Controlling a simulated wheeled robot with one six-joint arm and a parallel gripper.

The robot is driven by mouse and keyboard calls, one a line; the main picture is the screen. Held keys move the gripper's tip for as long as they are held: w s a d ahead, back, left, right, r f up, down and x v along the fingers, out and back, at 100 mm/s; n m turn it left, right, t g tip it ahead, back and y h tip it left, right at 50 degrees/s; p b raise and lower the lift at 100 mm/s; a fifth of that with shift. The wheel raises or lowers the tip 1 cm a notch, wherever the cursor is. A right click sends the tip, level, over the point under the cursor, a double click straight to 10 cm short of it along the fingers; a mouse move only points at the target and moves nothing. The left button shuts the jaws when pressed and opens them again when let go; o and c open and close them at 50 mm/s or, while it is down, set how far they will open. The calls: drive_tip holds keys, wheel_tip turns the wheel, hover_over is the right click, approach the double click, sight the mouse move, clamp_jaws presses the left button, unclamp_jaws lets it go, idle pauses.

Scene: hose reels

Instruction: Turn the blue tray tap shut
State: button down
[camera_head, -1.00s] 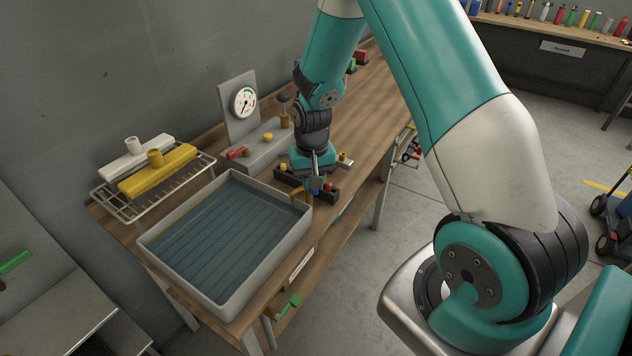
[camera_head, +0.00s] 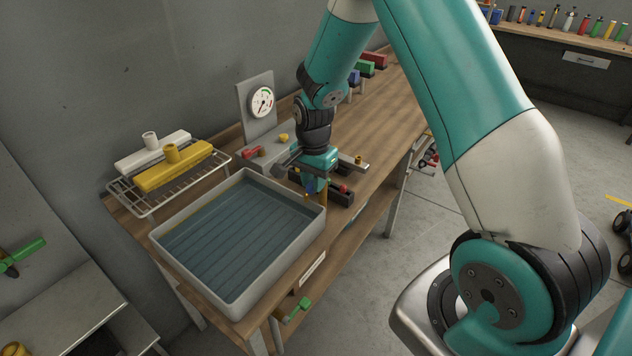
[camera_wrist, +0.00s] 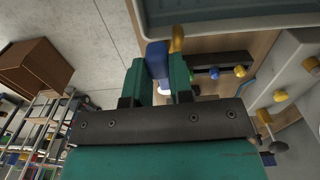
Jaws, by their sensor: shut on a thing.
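The blue tray tap handle (camera_wrist: 157,62) shows between the two teal fingers of my gripper (camera_wrist: 159,88) in the wrist view. My gripper is shut on it. A brass part (camera_wrist: 177,39) shows right beside the handle, close to the tray wall. In the head view my gripper (camera_head: 317,184) points down at the right corner of the grey tray (camera_head: 318,222), with a bit of the blue handle (camera_head: 309,188) showing below it. The tray holds dark bluish water. The rest of the tap is largely hidden by my gripper.
A dark block with coloured knobs (camera_head: 341,192) lies just right of the gripper. Behind stands a gauge (camera_head: 262,102). A wire rack (camera_head: 150,199) with yellow and white fittings is at left. A green handle (camera_head: 297,309) hangs below the bench edge.

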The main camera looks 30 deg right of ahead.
drive_tip(key=shift+w+m, duration=0.15)
drive_tip(key=shift+m, duration=0.15)
idle(0.4)
drive_tip(key=c, duration=1)
unclamp_jaws()
wheel_tip(320, 180, up, 18)
drive_tip(key=b, duration=0.3)
drive_tip(key=shift+f, duration=0.25)
